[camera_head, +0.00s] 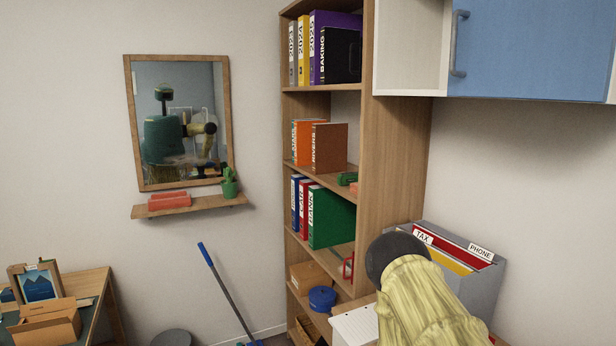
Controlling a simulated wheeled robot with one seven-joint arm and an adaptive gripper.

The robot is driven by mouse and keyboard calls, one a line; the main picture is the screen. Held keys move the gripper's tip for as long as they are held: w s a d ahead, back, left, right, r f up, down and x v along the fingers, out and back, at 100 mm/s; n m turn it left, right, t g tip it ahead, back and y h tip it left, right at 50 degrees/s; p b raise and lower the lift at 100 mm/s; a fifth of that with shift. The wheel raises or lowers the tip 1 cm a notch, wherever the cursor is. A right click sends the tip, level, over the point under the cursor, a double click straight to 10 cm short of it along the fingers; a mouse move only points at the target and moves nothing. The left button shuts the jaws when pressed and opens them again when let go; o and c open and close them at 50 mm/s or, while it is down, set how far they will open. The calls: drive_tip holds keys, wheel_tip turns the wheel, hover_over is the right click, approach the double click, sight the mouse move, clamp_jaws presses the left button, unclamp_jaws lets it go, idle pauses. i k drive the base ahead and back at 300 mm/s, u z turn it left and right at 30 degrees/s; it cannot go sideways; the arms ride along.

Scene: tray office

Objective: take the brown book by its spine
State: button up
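The brown book (331,148) stands upright on the second shelf from the top of the wooden bookcase (397,155). Its lettered spine faces the left front, and its broad brown cover faces right. An orange book (303,141) stands directly to its left, with a thin teal spine beyond that. My gripper is not in view. Only part of my arm, in a pale yellow sleeve with a dark round end, shows at the lower right, well below and to the right of the book.
Small green and red items (347,179) lie right of the book. Binders (331,218) fill the shelf below. A blue cabinet (530,48) hangs at the upper right. A grey file box (470,280) stands beside my arm. A broom (226,290) leans left of the bookcase.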

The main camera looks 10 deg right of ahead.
sight(329, 141)
drive_tip(key=u, duration=0.75)
drive_tip(key=i, duration=0.9)
drive_tip(key=u, duration=0.4)
drive_tip(key=i, duration=0.95)
drive_tip(key=z, duration=1.2)
drive_tip(key=i, duration=0.6)
drive_tip(key=z, duration=0.65)
